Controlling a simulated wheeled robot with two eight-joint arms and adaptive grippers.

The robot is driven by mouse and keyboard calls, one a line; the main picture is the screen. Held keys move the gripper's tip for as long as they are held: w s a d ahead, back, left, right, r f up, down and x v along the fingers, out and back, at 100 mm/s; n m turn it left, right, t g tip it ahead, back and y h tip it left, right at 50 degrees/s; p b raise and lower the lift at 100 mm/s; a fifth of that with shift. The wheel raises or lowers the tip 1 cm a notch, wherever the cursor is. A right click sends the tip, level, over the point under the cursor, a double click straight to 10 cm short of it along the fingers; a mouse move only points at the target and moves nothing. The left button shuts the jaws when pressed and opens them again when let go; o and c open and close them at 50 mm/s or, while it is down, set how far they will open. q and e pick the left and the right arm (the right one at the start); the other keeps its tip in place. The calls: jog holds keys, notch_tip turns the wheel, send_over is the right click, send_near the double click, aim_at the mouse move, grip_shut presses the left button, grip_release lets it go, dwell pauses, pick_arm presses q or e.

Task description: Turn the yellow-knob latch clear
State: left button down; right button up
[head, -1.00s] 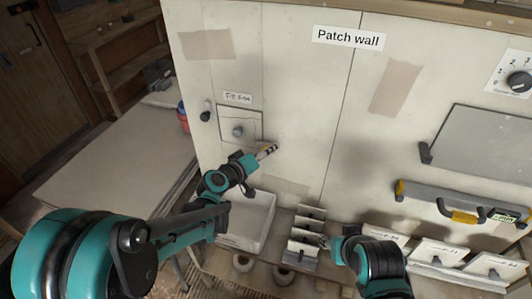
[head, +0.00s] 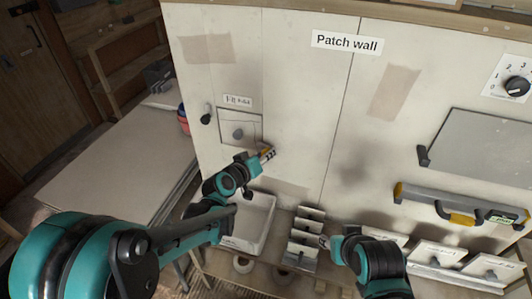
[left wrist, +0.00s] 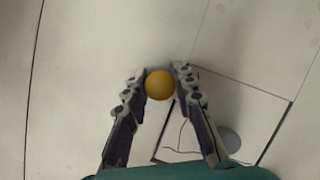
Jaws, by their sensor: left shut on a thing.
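The yellow knob (left wrist: 159,85) of the latch shows as a round yellow ball in the left wrist view. In the head view only a bit of yellow (head: 266,150) shows at the fingertips, at the lower right of a square hatch (head: 225,128). My left gripper (head: 268,154) is at the wall there. In the left wrist view its fingers (left wrist: 160,82) are shut on the knob, one on each side. The rest of the latch is hidden. My right gripper (head: 326,242) is low by a rack; its fingers are too small to read.
The hatch has a grey round knob (head: 238,134), and a dark knob (head: 206,115) sits left of it. A grey-yellow bar tool (head: 425,196) hangs at right.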

pick_arm(q)
jog(key=shift+m+y+p, duration=0.4)
jog(key=shift+m+y, duration=0.4)
jog(key=shift+m, duration=0.4)
jog(key=shift+m+t+y, duration=0.4)
jog(key=shift+m+y, duration=0.4)
jog(key=shift+m, duration=0.4)
jog(key=m+y, duration=0.1)
jog(key=m, duration=0.1)
jog(key=shift+m+t+y+b, duration=0.3)
jog(key=shift+t+y, duration=0.1)
jog(key=shift+m+t+y+b, duration=0.5)
jog(key=shift+m+y+b, duration=0.15)
jog(key=shift+m, duration=0.75)
jog(key=shift+y, duration=0.25)
jog(key=c, duration=1.2)
grip_release()
